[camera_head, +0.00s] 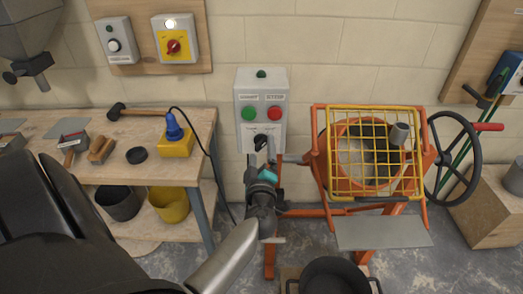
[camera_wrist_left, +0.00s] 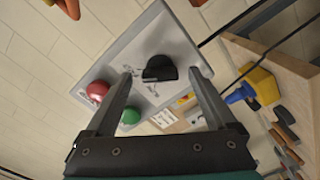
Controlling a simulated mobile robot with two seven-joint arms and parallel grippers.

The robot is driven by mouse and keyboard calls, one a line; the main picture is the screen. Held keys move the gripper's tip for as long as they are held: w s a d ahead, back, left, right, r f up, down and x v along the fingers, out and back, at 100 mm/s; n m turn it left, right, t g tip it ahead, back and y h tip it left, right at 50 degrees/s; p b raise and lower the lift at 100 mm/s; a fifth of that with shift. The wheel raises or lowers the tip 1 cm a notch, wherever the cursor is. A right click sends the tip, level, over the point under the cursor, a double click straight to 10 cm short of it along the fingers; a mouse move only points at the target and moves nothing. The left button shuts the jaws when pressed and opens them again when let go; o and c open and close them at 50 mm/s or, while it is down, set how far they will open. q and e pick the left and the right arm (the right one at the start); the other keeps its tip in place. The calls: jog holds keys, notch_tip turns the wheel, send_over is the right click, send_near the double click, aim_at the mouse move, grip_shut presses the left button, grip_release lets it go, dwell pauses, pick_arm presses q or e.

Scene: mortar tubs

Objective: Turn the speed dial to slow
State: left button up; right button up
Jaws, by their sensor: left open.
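A grey control box (camera_head: 279,84) hangs on the wall with a green button (camera_head: 249,113), a red button (camera_head: 274,113) and a black speed dial at its lower part. My left gripper (camera_wrist_left: 160,72) is open, with a fingertip on either side of the dial in that view. I cannot tell whether the fingers touch it. My right gripper is not in view.
An orange mixer with a yellow grid (camera_head: 368,112) stands right of the box. A workbench (camera_head: 100,176) with tools and a yellow block (camera_head: 176,146) is at left. Two other switch boxes (camera_head: 117,41) (camera_head: 175,40) hang upper left. A black tub (camera_head: 333,278) stands below.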

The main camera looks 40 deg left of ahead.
pick_arm(q)
jog(key=shift+w+a, duration=0.5)
jog(key=shift+c, duration=0.4)
jog(key=c, duration=1.3)
